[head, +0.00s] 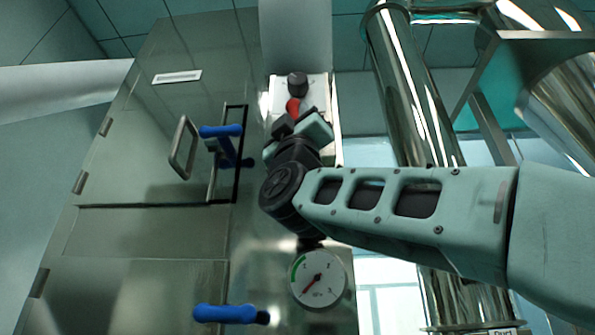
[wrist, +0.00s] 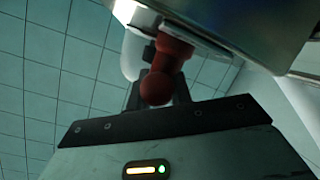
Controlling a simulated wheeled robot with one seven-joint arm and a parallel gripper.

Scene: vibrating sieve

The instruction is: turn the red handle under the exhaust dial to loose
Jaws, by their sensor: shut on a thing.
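The red handle (head: 292,105) sits on a pale panel in the upper middle of the head view, below a black knob in the picture. My gripper (head: 296,122) is at the handle and hides part of it. In the wrist view the rounded red handle (wrist: 158,85) is between the dark fingers of my gripper (wrist: 160,98), which is shut on it. A round white dial (head: 318,278) with a green arc and a red needle shows lower in the head view; its label is too small to read.
Left of my arm is a steel cabinet front with a metal pull handle (head: 182,148) and blue-gripped levers (head: 222,131), (head: 224,314). Shiny steel pipes (head: 405,90) stand right of the panel, behind my arm. The black knob (head: 298,84) is close to my gripper.

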